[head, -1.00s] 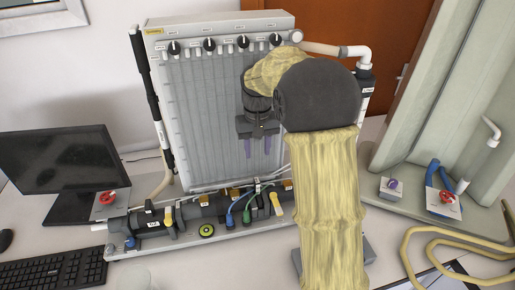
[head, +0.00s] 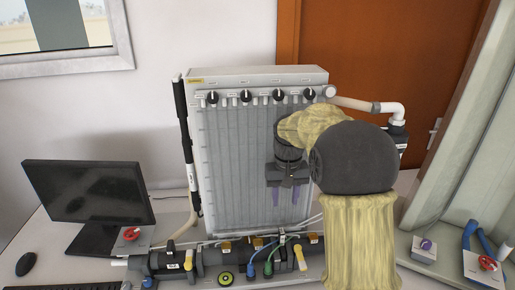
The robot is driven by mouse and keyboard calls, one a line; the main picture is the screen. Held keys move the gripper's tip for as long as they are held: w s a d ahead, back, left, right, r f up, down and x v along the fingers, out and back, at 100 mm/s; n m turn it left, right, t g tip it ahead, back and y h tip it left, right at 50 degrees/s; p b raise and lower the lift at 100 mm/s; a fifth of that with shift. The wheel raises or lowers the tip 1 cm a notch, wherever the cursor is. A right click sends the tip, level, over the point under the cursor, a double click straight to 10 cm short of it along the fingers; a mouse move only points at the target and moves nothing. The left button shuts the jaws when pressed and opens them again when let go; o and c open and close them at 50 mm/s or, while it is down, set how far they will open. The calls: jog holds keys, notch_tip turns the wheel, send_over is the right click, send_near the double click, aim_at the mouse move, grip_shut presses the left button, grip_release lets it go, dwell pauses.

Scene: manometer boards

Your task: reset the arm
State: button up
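My gripper (head: 286,196) points down in front of the right half of the manometer board (head: 235,150). Its two purple-tipped fingers are apart, with nothing between them. My arm, in a yellowish cover with a dark round joint, bends over from the right and hides the board's lower right side. The board is a grey upright panel of vertical tubes with several black knobs along its top. I cannot tell how far the fingers are from the panel.
A pipe assembly (head: 170,263) with blue, green and yellow handles runs along the board's foot. A monitor (head: 90,195) and a mouse (head: 26,264) are at left. Red-valve boxes stand left (head: 132,236) and right (head: 487,264). A brown door (head: 375,60) is behind.

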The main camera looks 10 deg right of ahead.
jog(key=s+f+t, duration=0.1)
jog(key=s+f, duration=0.3)
jog(key=s, duration=0.6)
jog(key=s+f+t, duration=0.1)
jog(key=s+f, duration=0.3)
jog(key=s, duration=0.6)
jog(key=shift+s+t, duration=0.3)
jog(key=shift+s, duration=0.1)
jog(key=shift+w, duration=0.1)
